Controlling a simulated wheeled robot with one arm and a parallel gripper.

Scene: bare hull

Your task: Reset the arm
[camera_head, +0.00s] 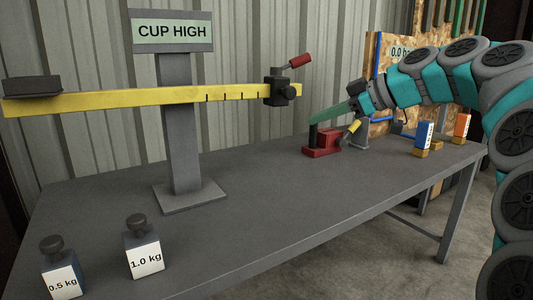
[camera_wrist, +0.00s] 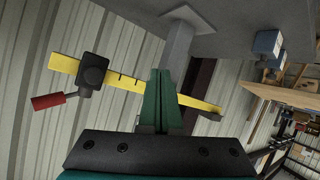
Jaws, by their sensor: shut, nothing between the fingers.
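My arm reaches in from the right in the head view. My gripper (camera_head: 313,120) has its green fingers pointing left and slightly down, near the top of a dark post on a red device (camera_head: 321,144). I cannot tell whether they touch. In the wrist view my gripper (camera_wrist: 160,73) shows its green fingers pressed together, with nothing held. Beyond them is the yellow beam (camera_wrist: 130,80) of a balance, which also shows in the head view (camera_head: 150,97).
The grey table (camera_head: 270,195) bears the balance column (camera_head: 180,130) with its "CUP HIGH" sign (camera_head: 172,31). A slider (camera_head: 279,88) with a red handle sits on the beam. Weights marked 0.5 kg (camera_head: 61,281) and 1.0 kg (camera_head: 144,259) stand front left. Blue (camera_head: 424,134) and orange (camera_head: 461,126) blocks stand right.

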